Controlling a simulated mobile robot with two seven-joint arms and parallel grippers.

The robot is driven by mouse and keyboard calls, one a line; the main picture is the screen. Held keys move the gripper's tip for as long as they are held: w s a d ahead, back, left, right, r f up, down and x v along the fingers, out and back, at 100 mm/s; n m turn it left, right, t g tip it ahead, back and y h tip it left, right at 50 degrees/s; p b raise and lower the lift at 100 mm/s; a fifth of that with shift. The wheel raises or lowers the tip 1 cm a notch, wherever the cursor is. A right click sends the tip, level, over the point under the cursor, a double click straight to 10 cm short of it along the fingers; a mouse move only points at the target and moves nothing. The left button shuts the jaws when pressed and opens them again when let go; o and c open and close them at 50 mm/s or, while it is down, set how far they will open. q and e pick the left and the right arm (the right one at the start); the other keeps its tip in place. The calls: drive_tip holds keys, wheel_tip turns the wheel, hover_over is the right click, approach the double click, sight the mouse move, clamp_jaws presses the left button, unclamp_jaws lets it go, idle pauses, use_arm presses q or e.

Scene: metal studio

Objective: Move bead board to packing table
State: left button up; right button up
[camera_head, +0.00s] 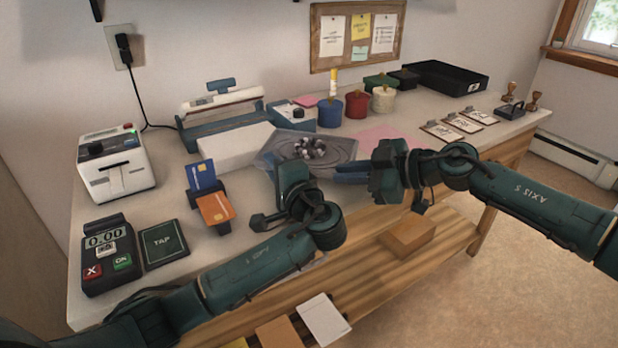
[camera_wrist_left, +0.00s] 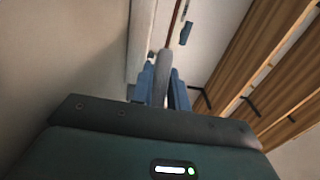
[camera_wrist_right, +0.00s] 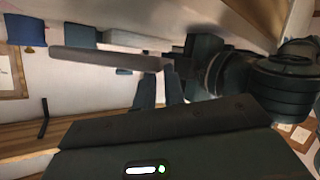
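The bead board (camera_head: 341,152) is a flat grey tray with a cluster of dark and white beads (camera_head: 310,148). In the head view it is at the middle of the white table. My left gripper (camera_head: 268,163) is at its left part. In the left wrist view its blue fingers are on both sides of the board's grey edge (camera_wrist_left: 162,72), shut on it. My right gripper (camera_head: 345,172) is at the board's right front side. In the right wrist view its fingers (camera_wrist_right: 159,85) stand apart with a gap, close to the board's edge (camera_wrist_right: 105,58). Whether they touch it, I cannot tell.
The table (camera_head: 225,240) has a label printer (camera_head: 115,165), card terminal (camera_head: 107,255), card holder (camera_head: 207,195), and scale (camera_head: 225,110) at left. Lidded jars (camera_head: 357,104), a pink sheet (camera_head: 385,138), clipboards (camera_head: 461,122) and a black tray (camera_head: 445,78) are behind and right. A brown box (camera_head: 407,233) sits on the lower shelf.

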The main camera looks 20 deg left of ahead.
use_arm(q)
drive_tip(key=o, duration=0.5)
drive_tip(key=shift+c, duration=0.2)
use_arm(e)
drive_tip(key=o, duration=0.5)
drive_tip(key=shift+c, duration=0.2)
use_arm(q)
drive_tip(key=v, duration=1.1)
drive_tip(key=shift+w+r, duration=0.1)
use_arm(e)
drive_tip(key=shift+d, duration=0.15)
use_arm(q)
drive_tip(key=shift+s+d, duration=0.4)
use_arm(e)
drive_tip(key=v, duration=1.1)
drive_tip(key=shift+s+d+r, duration=0.2)
drive_tip(key=shift+d+r, duration=0.05)
drive_tip(key=shift+d, duration=0.05)
